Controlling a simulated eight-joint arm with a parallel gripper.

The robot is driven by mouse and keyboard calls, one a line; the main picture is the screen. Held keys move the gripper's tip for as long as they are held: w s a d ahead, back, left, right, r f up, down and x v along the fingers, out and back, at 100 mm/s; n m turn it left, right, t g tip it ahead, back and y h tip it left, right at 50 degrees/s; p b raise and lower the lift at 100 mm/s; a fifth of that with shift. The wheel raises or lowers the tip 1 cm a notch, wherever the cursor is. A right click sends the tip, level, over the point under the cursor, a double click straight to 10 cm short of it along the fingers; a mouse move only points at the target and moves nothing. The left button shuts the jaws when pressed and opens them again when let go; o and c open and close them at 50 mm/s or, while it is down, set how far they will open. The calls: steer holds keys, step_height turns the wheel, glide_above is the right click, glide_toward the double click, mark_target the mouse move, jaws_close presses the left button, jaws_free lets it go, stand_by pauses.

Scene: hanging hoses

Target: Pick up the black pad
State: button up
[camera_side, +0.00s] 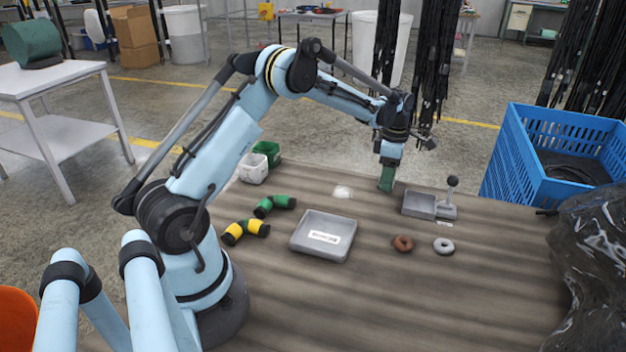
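I cannot make out a black pad in this view. My gripper (387,182) points down at the far side of the wooden table, left of a small grey tray (418,204). A dark green piece shows at its lower end, close to the tabletop. I cannot tell whether that piece is part of the gripper or something held, or whether it touches the table. The fingers are too small to read.
A grey labelled tray (325,237) sits mid-table. Brown (402,243) and grey rings (443,246) lie right of it, green (275,205) and yellow-black elbow pieces (246,232) left. A ball-topped lever (452,188) stands beside the small tray. Black hoses (437,70) hang behind.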

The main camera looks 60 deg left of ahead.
steer(key=c, duration=0.4)
steer(key=shift+r, duration=0.1)
steer(key=shift+r, duration=0.25)
steer(key=r, duration=0.3)
steer(key=shift+d+r, duration=0.2)
steer(key=shift+r, duration=0.2)
steer(key=d+r, duration=0.2)
steer(key=d, duration=0.1)
steer(key=s+d+r, duration=0.1)
steer(key=d+r, duration=0.1)
steer(key=d, duration=0.2)
steer(key=s+d+r, duration=0.1)
steer(key=d+r, duration=0.1)
steer(key=d, duration=0.2)
steer(key=shift+s+r, duration=0.25)
